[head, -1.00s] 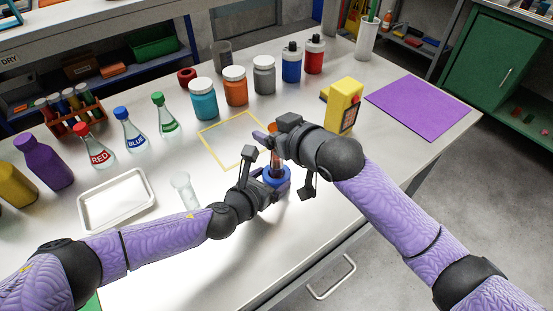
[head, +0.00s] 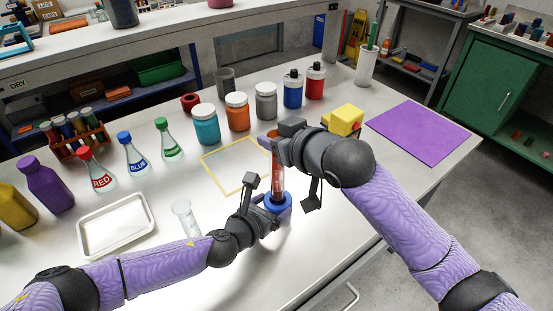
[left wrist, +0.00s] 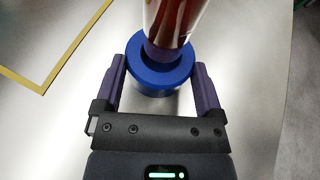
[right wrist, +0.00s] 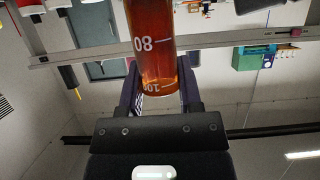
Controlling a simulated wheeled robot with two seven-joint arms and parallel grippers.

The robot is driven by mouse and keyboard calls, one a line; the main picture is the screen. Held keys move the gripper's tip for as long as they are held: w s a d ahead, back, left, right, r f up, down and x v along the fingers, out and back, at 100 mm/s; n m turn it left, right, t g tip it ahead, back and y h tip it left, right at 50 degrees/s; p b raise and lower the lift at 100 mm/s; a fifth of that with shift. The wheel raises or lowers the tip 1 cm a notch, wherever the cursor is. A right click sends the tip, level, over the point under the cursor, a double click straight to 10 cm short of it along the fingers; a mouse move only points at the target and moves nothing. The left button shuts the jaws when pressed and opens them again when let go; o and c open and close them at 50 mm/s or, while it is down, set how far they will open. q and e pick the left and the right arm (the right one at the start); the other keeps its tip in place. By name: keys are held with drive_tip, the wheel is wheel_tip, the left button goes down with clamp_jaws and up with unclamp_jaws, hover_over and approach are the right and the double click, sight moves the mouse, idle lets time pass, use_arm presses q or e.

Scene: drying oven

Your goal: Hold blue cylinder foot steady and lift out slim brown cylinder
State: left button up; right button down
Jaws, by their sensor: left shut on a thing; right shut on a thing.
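The blue cylinder foot (head: 277,203) stands on the bench; it also shows in the left wrist view (left wrist: 150,77). My left gripper (head: 266,208) is shut on it, with one finger on each side. The slim brown cylinder (head: 278,181) is upright above the foot. It is a clear tube with reddish-brown contents, and its marks 80 and 100 show in the right wrist view (right wrist: 153,45). My right gripper (head: 268,143) is shut on its upper end. In the left wrist view its lower end (left wrist: 170,45) overlaps the foot's opening; I cannot tell whether it is clear of it.
A clear glass vessel (head: 184,216) and a white tray (head: 117,226) stand to the left. A yellow-outlined square (head: 213,178) lies behind the grippers. Several jars, including an orange one (head: 237,113), stand farther back. A yellow device (head: 344,119) is partly hidden behind my right arm.

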wheel_tip(320, 180, up, 5)
drive_tip(key=shift+r, duration=0.15)
use_arm(q)
drive_tip(key=o, duration=0.9)
